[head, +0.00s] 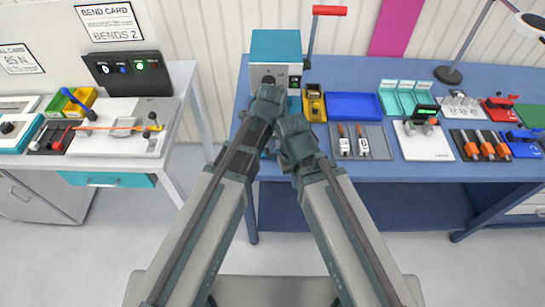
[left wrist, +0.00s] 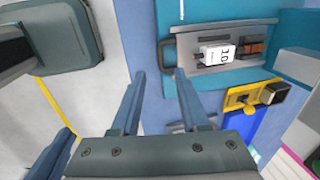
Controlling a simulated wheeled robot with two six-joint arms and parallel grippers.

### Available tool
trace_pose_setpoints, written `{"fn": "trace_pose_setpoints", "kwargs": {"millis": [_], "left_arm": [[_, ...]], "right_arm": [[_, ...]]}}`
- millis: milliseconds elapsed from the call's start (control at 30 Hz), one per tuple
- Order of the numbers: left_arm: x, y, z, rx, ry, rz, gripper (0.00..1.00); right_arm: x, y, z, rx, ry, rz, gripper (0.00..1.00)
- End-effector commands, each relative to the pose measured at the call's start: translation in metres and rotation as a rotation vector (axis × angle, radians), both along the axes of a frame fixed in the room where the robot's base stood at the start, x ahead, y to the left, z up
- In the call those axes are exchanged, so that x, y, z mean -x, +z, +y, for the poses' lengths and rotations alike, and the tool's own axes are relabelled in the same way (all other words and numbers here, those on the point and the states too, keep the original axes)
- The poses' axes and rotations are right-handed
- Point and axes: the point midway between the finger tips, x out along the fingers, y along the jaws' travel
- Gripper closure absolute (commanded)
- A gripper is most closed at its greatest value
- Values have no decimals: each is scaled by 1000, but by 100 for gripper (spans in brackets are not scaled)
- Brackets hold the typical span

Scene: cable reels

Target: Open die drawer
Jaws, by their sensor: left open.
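In the left wrist view, my left gripper (left wrist: 160,74) is open, with nothing between its fingers. Just beyond its fingertips is the grey handle (left wrist: 166,56) at the end of a grey drawer-like slide (left wrist: 240,62) on a teal machine. I cannot tell whether the fingertips touch the handle. A white block marked 10 (left wrist: 216,54) and a brown block (left wrist: 253,48) sit on the slide. In the head view, the teal and white machine (head: 275,50) stands behind my arms, which hide its lower front. My right gripper (head: 295,130) is beside the left one; its fingertips are hidden.
The blue bench (head: 345,75) carries a yellow fixture (head: 314,102), a blue tray (head: 354,106) and several tools to the right. A red-handled lever (head: 329,11) rises beside the machine. A white bench (head: 185,85) stands left, across a floor gap.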

Motion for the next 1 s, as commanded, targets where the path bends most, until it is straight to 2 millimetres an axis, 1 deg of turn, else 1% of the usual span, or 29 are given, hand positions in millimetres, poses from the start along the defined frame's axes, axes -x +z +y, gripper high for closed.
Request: {"fn": "trace_pose_setpoints", "kwargs": {"millis": [33,400,500,667,967,1000], "left_arm": [[-2,-15,0,0,0,0,55],[-13,-66,0,0,0,0,55],[-15,-77,0,0,0,0,55],[-17,-86,0,0,0,0,55],[-17,-85,0,0,0,0,55],[-17,-85,0,0,0,0,62]], "right_arm": [[0,-15,0,0,1,0,100],[0,-66,0,0,-1,0,100],[0,-77,0,0,-2,0,100],[0,-86,0,0,-2,0,100],[0,-85,0,0,-2,0,100],[0,-85,0,0,-2,0,100]]}}
